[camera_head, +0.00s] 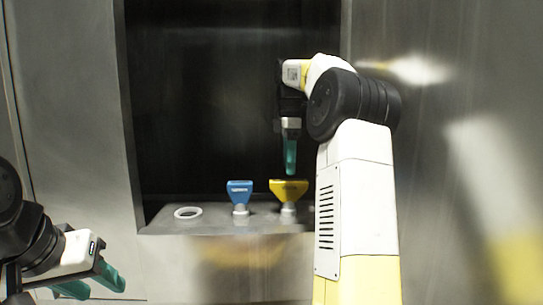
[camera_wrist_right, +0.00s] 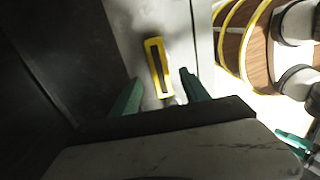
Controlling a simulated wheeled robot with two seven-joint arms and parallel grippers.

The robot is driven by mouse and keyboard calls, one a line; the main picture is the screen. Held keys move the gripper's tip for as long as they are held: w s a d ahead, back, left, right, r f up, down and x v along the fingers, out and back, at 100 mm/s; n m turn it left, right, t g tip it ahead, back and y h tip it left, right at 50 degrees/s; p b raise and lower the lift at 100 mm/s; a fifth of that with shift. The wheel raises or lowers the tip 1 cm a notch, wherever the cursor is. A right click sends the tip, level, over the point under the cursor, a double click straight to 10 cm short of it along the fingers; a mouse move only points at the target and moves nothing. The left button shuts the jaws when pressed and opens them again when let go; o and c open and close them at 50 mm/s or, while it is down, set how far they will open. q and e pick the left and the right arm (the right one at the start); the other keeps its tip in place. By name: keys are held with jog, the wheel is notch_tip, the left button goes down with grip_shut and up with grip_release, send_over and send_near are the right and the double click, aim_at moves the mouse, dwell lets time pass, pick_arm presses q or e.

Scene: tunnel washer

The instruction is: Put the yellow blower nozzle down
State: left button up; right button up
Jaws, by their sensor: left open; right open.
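The yellow blower nozzle (camera_head: 288,189) stands upright on the metal shelf (camera_head: 262,222) of the dark recess, to the right of a blue nozzle (camera_head: 239,190). My right gripper (camera_head: 290,172) is just above the yellow nozzle in the head view, fingers pointing down. In the right wrist view its two green fingertips (camera_wrist_right: 158,88) are apart, and the yellow nozzle (camera_wrist_right: 153,52) shows beyond and between them, not gripped. My left gripper (camera_head: 98,284) is open and empty at the lower left, well away from the nozzles.
A white ring (camera_head: 188,212) lies on the shelf left of the blue nozzle. Metal walls (camera_head: 75,100) frame the recess on both sides. The recess behind the nozzles is dark, and its depth is hard to tell.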

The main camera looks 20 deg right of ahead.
jog(key=shift+r, duration=1.15)
